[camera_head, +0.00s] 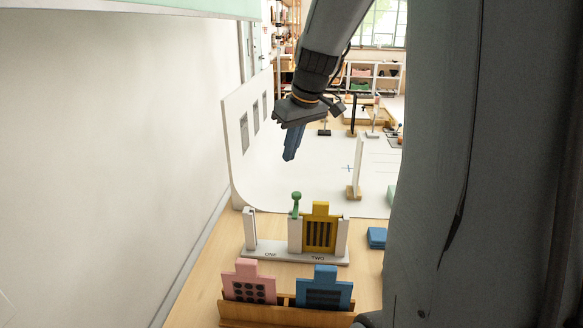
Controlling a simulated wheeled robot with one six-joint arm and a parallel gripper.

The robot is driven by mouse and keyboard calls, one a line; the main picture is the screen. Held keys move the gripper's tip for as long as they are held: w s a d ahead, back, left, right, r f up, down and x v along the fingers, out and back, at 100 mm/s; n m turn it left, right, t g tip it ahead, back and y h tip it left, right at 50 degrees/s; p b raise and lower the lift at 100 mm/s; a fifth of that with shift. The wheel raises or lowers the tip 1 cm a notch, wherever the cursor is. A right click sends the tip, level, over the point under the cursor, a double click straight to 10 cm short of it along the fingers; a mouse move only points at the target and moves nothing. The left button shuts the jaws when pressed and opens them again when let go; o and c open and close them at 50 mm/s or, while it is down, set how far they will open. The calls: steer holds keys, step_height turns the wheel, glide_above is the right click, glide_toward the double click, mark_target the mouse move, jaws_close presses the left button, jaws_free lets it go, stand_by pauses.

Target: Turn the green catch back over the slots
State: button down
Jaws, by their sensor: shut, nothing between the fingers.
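The green catch (296,204) sits at the top of the middle post of a white two-slot stand (283,252). It appears to point upward, with a round knob at its top. The slot marked ONE, on the left, is empty between its posts. A yellow plate (320,233) with dark vertical bars stands upright in the slot marked TWO, on the right. My gripper (290,156) is shut and empty, with blue fingers pointing down. In the picture it is above the catch and clear of it; its distance in depth is hard to judge.
A wooden holder (270,315) in front carries a pink plate (249,284) and a blue plate (324,290). A blue block (377,238) lies right of the stand. A white curved backdrop (290,180) rises behind it. My arm covers the right side.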

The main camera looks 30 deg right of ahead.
mark_target(296, 205)
step_height(296, 205, down, 9)
steer(key=p, duration=0.3)
steer(key=shift+s+f, duration=0.15)
steer(key=shift+s, duration=0.25)
